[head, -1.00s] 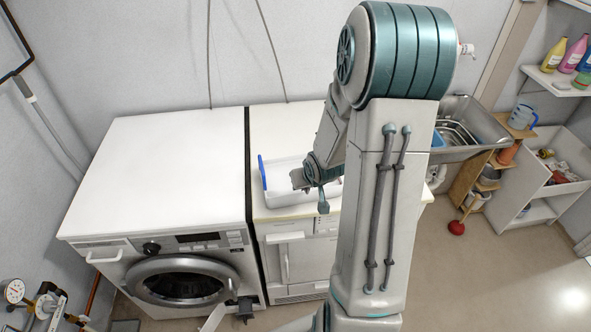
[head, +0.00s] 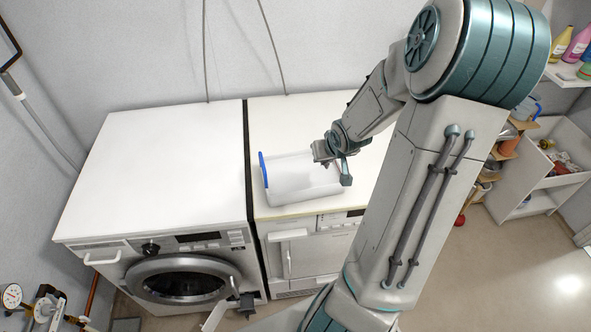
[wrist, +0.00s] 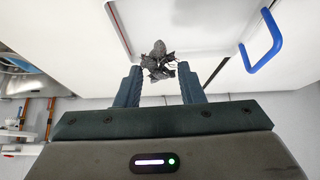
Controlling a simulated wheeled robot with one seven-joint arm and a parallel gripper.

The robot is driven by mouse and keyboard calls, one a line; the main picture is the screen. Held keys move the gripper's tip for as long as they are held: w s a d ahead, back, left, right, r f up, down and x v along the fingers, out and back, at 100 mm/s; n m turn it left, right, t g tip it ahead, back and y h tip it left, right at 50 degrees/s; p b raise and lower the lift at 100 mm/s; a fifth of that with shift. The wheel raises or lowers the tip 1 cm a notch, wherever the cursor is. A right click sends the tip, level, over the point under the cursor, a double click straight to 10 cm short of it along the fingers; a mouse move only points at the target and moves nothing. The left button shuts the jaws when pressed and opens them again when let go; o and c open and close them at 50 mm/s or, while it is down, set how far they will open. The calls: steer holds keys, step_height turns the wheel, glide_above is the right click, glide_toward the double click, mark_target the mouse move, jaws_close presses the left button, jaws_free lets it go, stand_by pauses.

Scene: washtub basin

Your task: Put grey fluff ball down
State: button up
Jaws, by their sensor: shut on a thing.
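The grey fluff ball (wrist: 158,58), dark and ragged, sits between the fingertips in the wrist view. My gripper (wrist: 158,78) is shut on it. In the head view my gripper (head: 326,158) is at the right part of a white bin (head: 290,183) with a blue handle. The bin stands on the right-hand white machine (head: 277,120). The fluff ball cannot be made out in the head view. The wrist view also shows the blue handle (wrist: 265,42) to the right of the fluff ball. The height of the gripper above the bin is hard to tell.
A white washing machine (head: 150,170) with a clear top stands to the left. Open shelving (head: 530,180) and bottles (head: 575,45) are at the far right. My arm hides the area around the sink.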

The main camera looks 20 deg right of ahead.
steer(key=w+a+f+b, duration=0.1)
steer(key=w+a+f, duration=0.1)
steer(key=w, duration=0.1)
steer(key=w+a+f+b, duration=0.4)
steer(key=w, duration=0.1)
steer(key=shift+w+a+f, duration=0.2)
steer(key=shift+w+f, duration=0.05)
steer(key=shift+w, duration=0.05)
steer(key=shift+f+b, duration=0.5)
steer(key=shift+f, duration=1.45)
steer(key=shift+f, duration=0.1)
steer(key=o, duration=1)
steer(key=shift+c, duration=0.2)
